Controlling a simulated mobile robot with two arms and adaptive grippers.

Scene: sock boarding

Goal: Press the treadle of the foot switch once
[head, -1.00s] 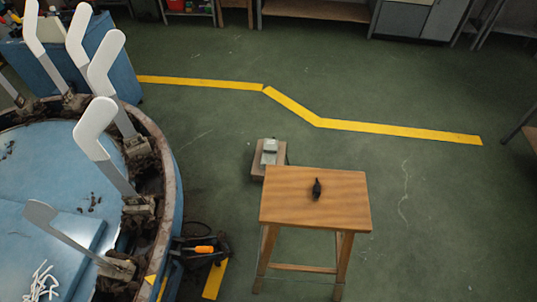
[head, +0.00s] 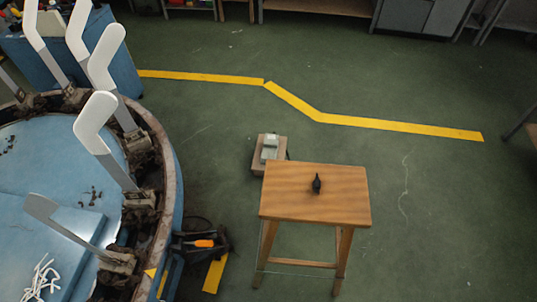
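The foot switch (head: 269,148) is a small pale grey pedal. It sits on a low wooden block (head: 257,163) on the green floor, just behind a wooden stool. The stool's top hides part of the block's near right side. I cannot tell from here whether the treadle is up or down. Neither of my grippers shows in the head view.
A round blue machine (head: 168,200) with several upright white sock boards (head: 97,115) fills the left. The floor (head: 430,215) at right is clear.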

